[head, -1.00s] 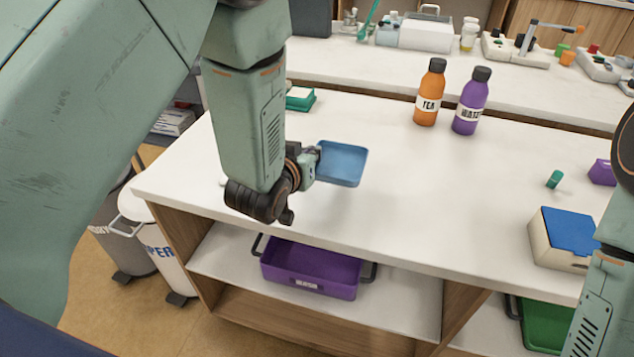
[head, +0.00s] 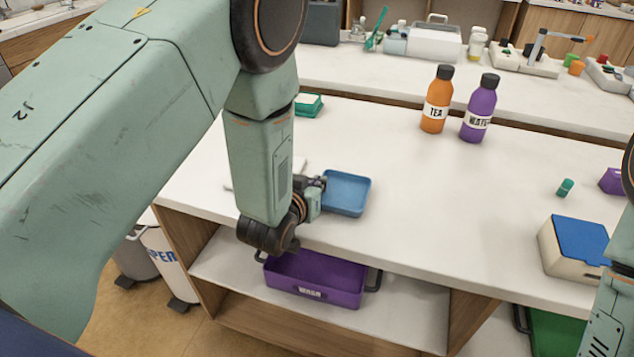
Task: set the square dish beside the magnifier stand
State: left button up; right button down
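The square dish (head: 346,193) is blue and shallow, near the front edge of the white table, left of its middle. My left gripper (head: 318,188) is at the dish's left rim and appears shut on it; the fingertips are small and partly hidden. I cannot tell whether the dish touches the table. A stand with a jointed arm (head: 537,45) on a pale base is on the back counter; it may be the magnifier stand, but I cannot tell. My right arm shows at the right edge, its gripper out of view.
An orange tea bottle (head: 435,105) and a purple bottle (head: 478,112) stand behind the dish. A green box (head: 308,105) is at the back left. A blue-lidded box (head: 577,248) is at the right. The table's middle is clear. A purple bin (head: 315,280) is on the shelf below.

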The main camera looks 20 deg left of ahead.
pick_arm(q)
jog(key=o, duration=0.5)
jog(key=shift+w+a+f, duration=0.1)
jog(key=shift+w+f, duration=0.05)
jog(key=shift+r, duration=0.35)
jog(key=p+v, duration=0.2)
jog(key=v, duration=1)
jog(key=s+a+f+g+y, duration=0.1)
jog(key=s+a+f+g, duration=0.1)
jog(key=s+f+g, duration=0.35)
jog(key=s+a+f+g, duration=0.2)
jog(key=s+f, duration=0.5)
jog(key=f, duration=0.1)
jog(key=s+f+g, duration=0.2)
jog(key=s, duration=0.3)
jog(key=s+f+g, duration=0.2)
jog(key=s, duration=0.3)
jog(key=s+a+f+g, duration=0.1)
jog(key=s+f+g, duration=0.1)
jog(key=s, duration=0.3)
jog(key=shift+s+f, duration=0.25)
jog(key=shift+s, duration=0.1)
